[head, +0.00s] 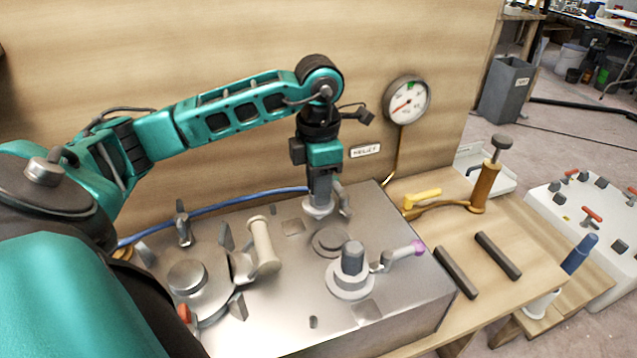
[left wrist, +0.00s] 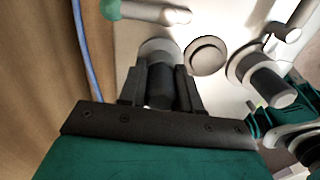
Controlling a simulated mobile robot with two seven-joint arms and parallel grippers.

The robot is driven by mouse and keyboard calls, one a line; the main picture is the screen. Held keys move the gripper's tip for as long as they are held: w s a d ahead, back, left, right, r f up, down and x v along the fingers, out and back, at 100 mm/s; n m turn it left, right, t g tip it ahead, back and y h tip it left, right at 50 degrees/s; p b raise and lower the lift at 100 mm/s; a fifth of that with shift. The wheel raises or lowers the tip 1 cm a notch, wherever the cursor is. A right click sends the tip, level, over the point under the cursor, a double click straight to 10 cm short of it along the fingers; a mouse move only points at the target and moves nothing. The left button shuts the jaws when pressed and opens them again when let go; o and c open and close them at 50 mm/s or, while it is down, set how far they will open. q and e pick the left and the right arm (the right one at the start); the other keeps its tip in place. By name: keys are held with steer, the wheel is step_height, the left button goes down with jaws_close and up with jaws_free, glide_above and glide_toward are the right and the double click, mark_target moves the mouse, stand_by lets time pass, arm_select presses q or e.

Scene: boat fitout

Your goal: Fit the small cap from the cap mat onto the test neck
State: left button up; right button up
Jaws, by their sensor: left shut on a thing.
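My left gripper (head: 320,196) points down over the back of the grey metal box top. It is shut on a part with a dark round knob and a pale round flange, which looks like the small cap (head: 318,210). In the left wrist view the knob (left wrist: 160,85) sits between the two fingers, with the flange (left wrist: 158,48) beyond it. I cannot tell whether the flange touches the surface below. A low round disc (head: 330,240) and a post on a wide flange (head: 352,260) stand nearby; I cannot tell which is the test neck. I cannot identify the cap mat. My right gripper is out of view.
A pale handle (head: 263,245) and a clamped round lid (head: 187,277) stand at left. A blue hose (head: 215,205) runs along the wooden back wall. A pressure gauge (head: 407,100) is at right.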

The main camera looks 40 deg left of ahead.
arm_select(q)
steer(key=shift+f, duration=0.2)
steer(key=shift+f+b, duration=0.5)
steer(key=shift+b, duration=0.1)
steer(key=shift+f, duration=0.1)
steer(key=shift+f+b, duration=0.5)
stand_by(0.4)
steer(key=o, duration=1.1)
steer(key=shift+o, duration=0.5)
steer(key=o, duration=0.5)
steer(key=shift+c, duration=0.2)
